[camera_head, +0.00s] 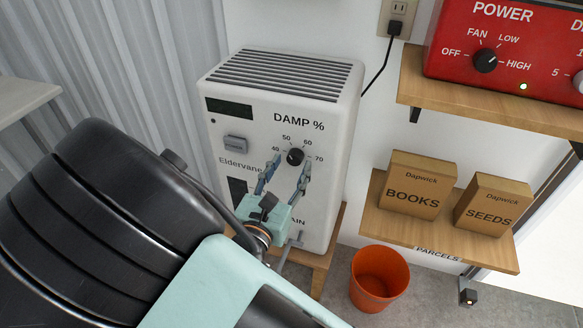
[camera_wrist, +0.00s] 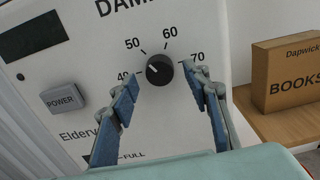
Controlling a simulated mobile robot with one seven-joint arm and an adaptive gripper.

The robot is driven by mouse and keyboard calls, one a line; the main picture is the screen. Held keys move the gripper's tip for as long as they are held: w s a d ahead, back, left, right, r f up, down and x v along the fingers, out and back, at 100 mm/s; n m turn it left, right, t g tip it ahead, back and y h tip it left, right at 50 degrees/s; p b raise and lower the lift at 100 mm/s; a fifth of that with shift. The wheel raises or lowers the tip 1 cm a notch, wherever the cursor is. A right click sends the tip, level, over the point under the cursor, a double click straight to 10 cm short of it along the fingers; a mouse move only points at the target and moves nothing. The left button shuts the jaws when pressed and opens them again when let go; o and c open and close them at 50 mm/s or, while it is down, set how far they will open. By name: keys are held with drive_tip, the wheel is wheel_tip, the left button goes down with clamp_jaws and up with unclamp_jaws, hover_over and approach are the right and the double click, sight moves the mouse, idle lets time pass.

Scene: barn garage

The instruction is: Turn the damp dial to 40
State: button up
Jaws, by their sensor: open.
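The damp dial (camera_head: 295,156) is a small black round knob on the front of a white unit (camera_head: 330,130) marked DAMP %. It also shows in the wrist view (camera_wrist: 159,70), with 40, 50, 60 and 70 printed around it. Its white mark points up-left, seemingly between 40 and 50. My gripper (camera_head: 292,161) is open in front of the panel. In the wrist view, its blue-grey fingers (camera_wrist: 161,74) stand to the left and right of the dial, with gaps on both sides. I cannot tell how far the tips are from the panel.
A grey POWER button (camera_wrist: 62,99) and a dark display (camera_wrist: 33,36) are left of the dial. A red box (camera_head: 545,50) sits on an upper shelf at right. Cardboard boxes BOOKS (camera_head: 415,190) and SEEDS (camera_head: 490,207) are on a lower shelf, above an orange bucket (camera_head: 379,279).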

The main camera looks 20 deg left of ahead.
drive_tip(key=shift+w, duration=0.6)
drive_tip(key=c, duration=1.2)
drive_tip(key=shift+o, duration=0.2)
drive_tip(key=shift+r, duration=0.1)
drive_tip(key=shift+p, duration=0.4)
